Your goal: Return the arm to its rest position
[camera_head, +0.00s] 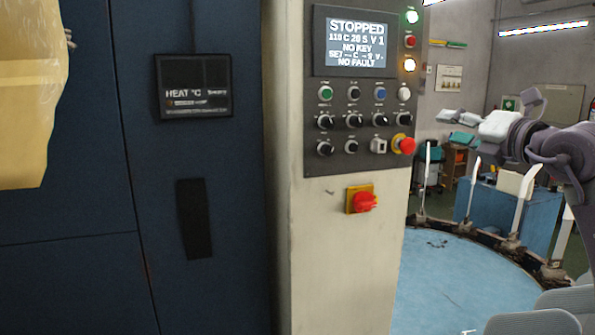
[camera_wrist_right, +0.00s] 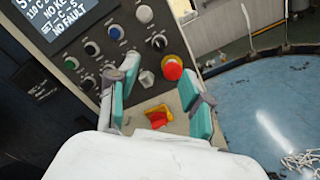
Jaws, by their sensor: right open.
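My right gripper (camera_head: 456,128) is in the upper right of the head view, on the arm that comes in from the right edge. It is raised beside the control panel, with the blue round table lower down. In the right wrist view the right gripper (camera_wrist_right: 160,82) shows two teal-padded fingers spread apart with nothing between them. Beyond the fingers are the panel's red mushroom button (camera_wrist_right: 172,68) and the red switch on a yellow plate (camera_wrist_right: 157,115). My left gripper is not in view.
The control panel (camera_head: 342,167) reads STOPPED, NO KEY and NO FAULT, on a pale column. Dark blue cabinet doors (camera_head: 70,245) fill the left. A blue round table (camera_head: 430,285) with upright white boards (camera_head: 527,185) stands at right. Loose white strands (camera_wrist_right: 300,160) lie on it.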

